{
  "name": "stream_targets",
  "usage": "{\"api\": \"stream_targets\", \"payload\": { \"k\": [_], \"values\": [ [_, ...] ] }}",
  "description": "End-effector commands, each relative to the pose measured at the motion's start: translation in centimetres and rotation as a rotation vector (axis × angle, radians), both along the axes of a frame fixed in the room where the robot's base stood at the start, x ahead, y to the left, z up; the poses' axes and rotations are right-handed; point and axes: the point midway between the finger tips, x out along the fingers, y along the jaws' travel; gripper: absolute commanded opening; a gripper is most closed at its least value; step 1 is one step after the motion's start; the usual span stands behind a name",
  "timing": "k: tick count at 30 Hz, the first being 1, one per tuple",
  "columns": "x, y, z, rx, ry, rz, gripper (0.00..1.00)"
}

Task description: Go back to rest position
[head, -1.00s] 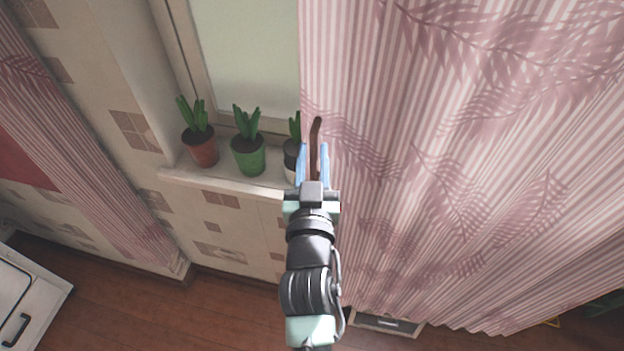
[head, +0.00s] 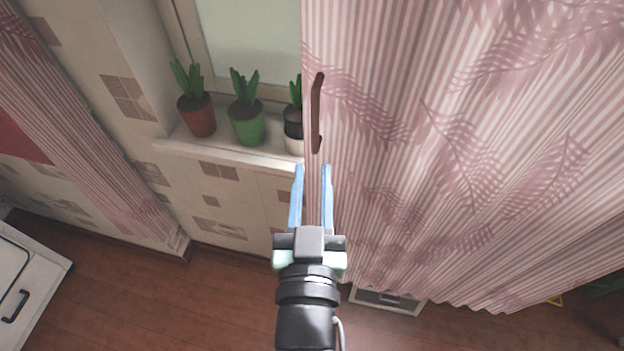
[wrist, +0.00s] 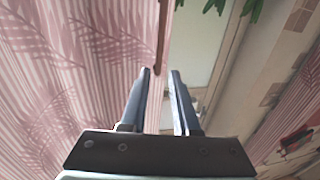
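My gripper (head: 313,170) is in the middle of the head view, its two blue fingers parted with a gap between them. It points toward the window and the edge of the pink curtain (head: 430,150). A thin brown handle-like piece (head: 317,110) stands at the curtain's edge, just beyond the fingertips and apart from them. In the wrist view the fingers (wrist: 159,72) are also parted, with nothing held between them. The brown piece (wrist: 161,35) shows there beyond the tips.
Potted plants stand on the window sill (head: 215,153): a brown pot (head: 197,116), a green pot (head: 247,124) and a black-and-white pot (head: 293,127). Another curtain (head: 75,130) hangs at left. A white cabinet (head: 30,285) is at lower left. Wooden floor (head: 150,300) is open below.

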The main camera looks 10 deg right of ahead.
Motion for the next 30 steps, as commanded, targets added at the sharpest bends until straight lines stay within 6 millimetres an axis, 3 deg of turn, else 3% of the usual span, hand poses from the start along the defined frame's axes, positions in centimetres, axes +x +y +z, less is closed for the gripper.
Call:
{"api": "stream_targets", "payload": {
  "k": [13, 17, 20, 24, 30],
  "values": [
    [0.1, 0.0, 0.1, 0.0, -0.002, 0.0, 0.3],
    [1.0, 0.0, 2.3, 0.002, -0.047, 0.002, 0.3],
    [2.5, 0.2, 6.7, 0.005, -0.132, 0.008, 0.3],
    [4.1, 0.6, 15.4, 0.007, -0.293, 0.027, 0.3],
    [3.4, 1.6, 27.8, -0.006, -0.523, 0.072, 0.3]
  ]
}}
